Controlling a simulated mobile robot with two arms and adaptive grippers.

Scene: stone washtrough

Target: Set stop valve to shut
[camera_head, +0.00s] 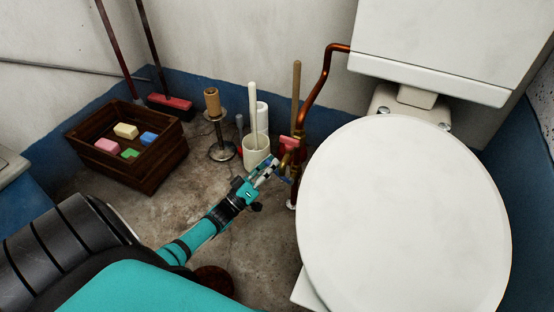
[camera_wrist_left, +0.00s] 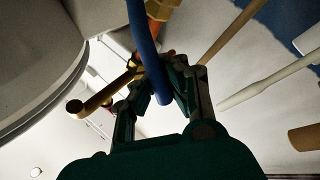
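The stop valve (camera_head: 293,160) is a brass fitting on the copper pipe beside the toilet. Its blue lever (camera_wrist_left: 150,55) shows large in the left wrist view, running from the top edge down between my gripper's fingers. In the head view only a small blue part shows at the fingertips. My left gripper (camera_head: 272,168) is at the valve. In the left wrist view, my left gripper (camera_wrist_left: 160,78) has its fingers apart, one on each side of the lever; firm contact is not clear. A brass stub (camera_wrist_left: 97,102) sticks out left of the fingers. My right gripper is not in view.
The toilet (camera_head: 405,215) stands close on the right. A white brush holder (camera_head: 256,152), a wooden handle (camera_head: 296,95) and a paper roll stand (camera_head: 222,150) are behind the gripper. A wooden crate (camera_head: 150,165) sits at left. Floor between is clear.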

